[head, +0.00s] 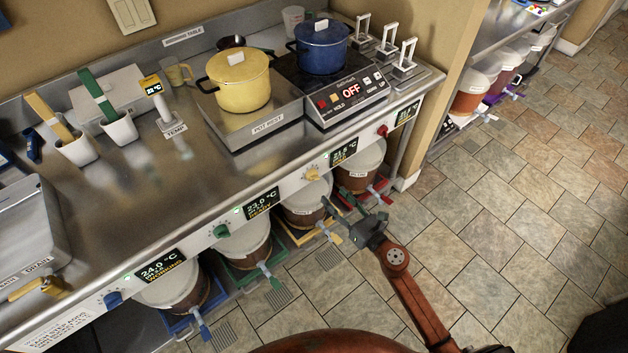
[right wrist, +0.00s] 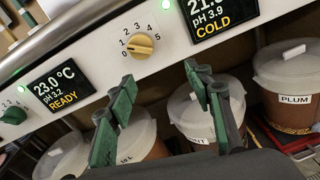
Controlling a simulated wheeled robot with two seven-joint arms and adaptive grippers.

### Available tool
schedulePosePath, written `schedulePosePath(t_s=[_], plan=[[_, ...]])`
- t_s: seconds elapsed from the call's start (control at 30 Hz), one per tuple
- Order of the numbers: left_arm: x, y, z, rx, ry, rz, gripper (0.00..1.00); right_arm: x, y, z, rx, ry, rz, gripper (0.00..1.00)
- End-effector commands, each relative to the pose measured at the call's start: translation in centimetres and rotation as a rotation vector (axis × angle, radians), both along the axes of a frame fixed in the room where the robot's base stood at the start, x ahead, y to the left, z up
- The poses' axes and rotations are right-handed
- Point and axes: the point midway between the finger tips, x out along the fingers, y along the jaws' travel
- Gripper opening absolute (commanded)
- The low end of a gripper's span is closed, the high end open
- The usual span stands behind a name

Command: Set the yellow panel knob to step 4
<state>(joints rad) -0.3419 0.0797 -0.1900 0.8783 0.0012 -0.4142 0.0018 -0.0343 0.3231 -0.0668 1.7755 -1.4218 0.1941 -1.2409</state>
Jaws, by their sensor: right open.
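The yellow panel knob (head: 312,173) is on the white front panel under the steel table's edge. In the right wrist view the yellow knob (right wrist: 140,46) sits at the upper middle, with a scale from 0 to 5 around it. I cannot tell for certain which step it points to. My right gripper (head: 364,222) is in front of and below the panel, apart from the knob. In the right wrist view its two green fingers (right wrist: 160,82) are spread and empty, below the knob. My left gripper is not in view.
The COLD display (right wrist: 222,14) is right of the knob, the READY display (right wrist: 62,88) left. Lidded buckets (right wrist: 140,140) with taps stand below. A green knob (head: 222,231) and a blue knob (head: 113,299) are farther left. The tiled floor (head: 510,210) at right is clear.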

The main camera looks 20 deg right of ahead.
Motion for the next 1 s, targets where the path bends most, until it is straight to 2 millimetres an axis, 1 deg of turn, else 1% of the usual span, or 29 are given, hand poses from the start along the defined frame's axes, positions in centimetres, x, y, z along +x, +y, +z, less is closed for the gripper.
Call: schedulePosePath(t_s=[0.03,0.1,0.17,0.23,0.5,0.6,0.73,1.0], plan=[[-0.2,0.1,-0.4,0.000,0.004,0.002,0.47,0.0,0.8,1.2,-0.069,-0.045,0.022,0.47],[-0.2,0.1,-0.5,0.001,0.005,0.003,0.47,0.1,1.5,2.4,-0.131,-0.085,0.038,0.47],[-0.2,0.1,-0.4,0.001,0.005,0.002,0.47,0.3,1.9,3.0,-0.156,-0.101,0.044,0.47],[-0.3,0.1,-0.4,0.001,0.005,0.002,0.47,1.0,2.3,3.3,-0.163,-0.108,0.046,0.47],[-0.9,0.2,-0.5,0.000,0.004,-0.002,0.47,5.0,3.7,3.3,-0.159,-0.106,0.045,0.47],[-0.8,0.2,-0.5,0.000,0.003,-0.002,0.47,6.2,4.1,3.1,-0.158,-0.104,0.044,0.47],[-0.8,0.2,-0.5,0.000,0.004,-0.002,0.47,7.0,4.4,3.1,-0.156,-0.103,0.044,0.47],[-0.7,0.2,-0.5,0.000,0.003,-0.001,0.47,7.2,4.4,3.1,-0.156,-0.102,0.043,0.47]])
